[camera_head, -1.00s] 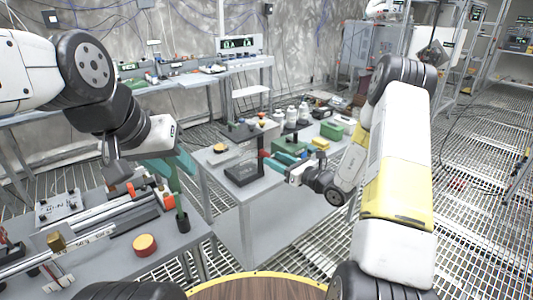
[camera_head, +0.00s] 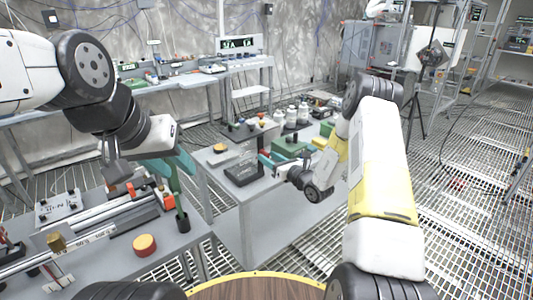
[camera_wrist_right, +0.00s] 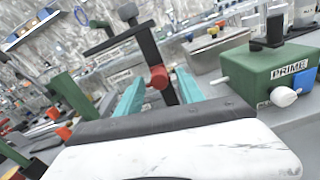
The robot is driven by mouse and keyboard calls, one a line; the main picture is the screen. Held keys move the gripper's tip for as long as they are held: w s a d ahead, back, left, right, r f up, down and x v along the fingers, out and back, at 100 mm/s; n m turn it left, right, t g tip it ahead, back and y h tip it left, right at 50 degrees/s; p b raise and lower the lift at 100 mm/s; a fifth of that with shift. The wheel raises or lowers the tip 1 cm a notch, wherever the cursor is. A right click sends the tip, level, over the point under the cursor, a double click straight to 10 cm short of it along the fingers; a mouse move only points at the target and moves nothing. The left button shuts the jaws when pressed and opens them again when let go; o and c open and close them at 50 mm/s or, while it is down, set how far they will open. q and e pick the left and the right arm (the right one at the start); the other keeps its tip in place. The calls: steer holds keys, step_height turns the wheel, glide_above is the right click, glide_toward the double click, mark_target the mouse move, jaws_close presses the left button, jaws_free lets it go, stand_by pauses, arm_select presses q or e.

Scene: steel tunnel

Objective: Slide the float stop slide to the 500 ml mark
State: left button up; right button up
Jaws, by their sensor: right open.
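A dark upright post (camera_head: 261,136) stands on a black stand base (camera_head: 243,174) on the middle bench. In the right wrist view the post (camera_wrist_right: 148,48) looks tilted and carries a red knob (camera_wrist_right: 158,77), which may be the float stop slide. No 500 ml mark is legible. My right gripper (camera_wrist_right: 160,95) is open, with its teal fingers apart on either side of the knob and post; contact cannot be told. It also shows in the head view (camera_head: 270,160), close to the post. My left gripper (camera_head: 172,166) hangs over the left bench; its finger gap is unclear.
A green box labelled PRIME (camera_wrist_right: 280,75) stands right of my right gripper, with a white knob at its front. White bottles (camera_head: 292,115) stand behind on the bench.

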jaws_close()
stand_by(1.4)
